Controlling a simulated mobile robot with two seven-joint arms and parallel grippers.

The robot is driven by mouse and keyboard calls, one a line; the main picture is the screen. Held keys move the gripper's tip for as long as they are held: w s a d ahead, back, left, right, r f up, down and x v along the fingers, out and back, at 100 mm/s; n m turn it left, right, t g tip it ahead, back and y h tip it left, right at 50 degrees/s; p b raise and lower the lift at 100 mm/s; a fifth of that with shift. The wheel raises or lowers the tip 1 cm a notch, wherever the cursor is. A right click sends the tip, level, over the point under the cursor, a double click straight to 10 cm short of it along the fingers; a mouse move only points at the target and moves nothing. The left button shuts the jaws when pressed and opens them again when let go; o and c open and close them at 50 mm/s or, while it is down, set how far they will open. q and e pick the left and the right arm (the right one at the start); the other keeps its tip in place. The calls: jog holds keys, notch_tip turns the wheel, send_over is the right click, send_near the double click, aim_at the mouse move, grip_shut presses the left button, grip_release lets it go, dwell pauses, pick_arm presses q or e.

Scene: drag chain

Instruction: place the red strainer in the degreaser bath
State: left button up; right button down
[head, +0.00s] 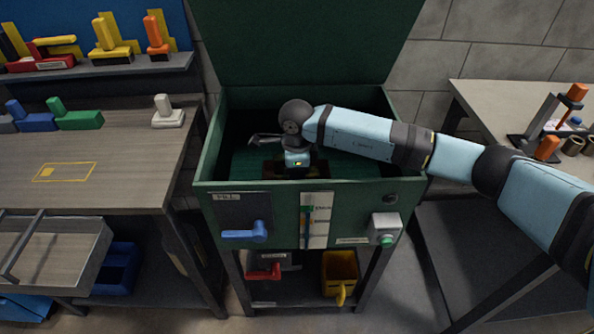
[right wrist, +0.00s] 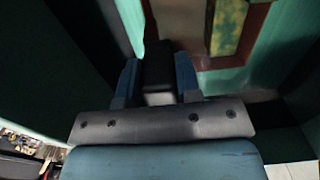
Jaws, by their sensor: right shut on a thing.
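The degreaser bath is a green open tank (head: 212,150) with its lid raised behind it. My right arm reaches over its right side, and my right gripper (head: 292,170) is down inside the tank. The dark red strainer (head: 270,168) shows only in part below the gripper, low in the tank. In the right wrist view, the blue fingers (right wrist: 158,78) are shut on a dark block that appears to be the strainer's handle. A brownish-red frame of the strainer (right wrist: 203,62) lies beyond, with a yellow-green piece on it. Whether the strainer touches the tank floor cannot be told.
The tank's front carries a blue lever (head: 245,233) and a box with a green button (head: 386,229). A workbench (head: 95,160) stands left, with handled tools and a tray. Another table (head: 490,100) with an orange-handled fixture stands right.

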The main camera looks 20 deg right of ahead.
jog(key=shift+f, duration=0.15)
jog(key=c, duration=0.8)
grip_release()
jog(key=shift+r, duration=0.45)
notch_tip(320, 180, up, 12)
jog(key=shift+f+p, duration=0.25)
jog(key=shift+p, duration=0.05)
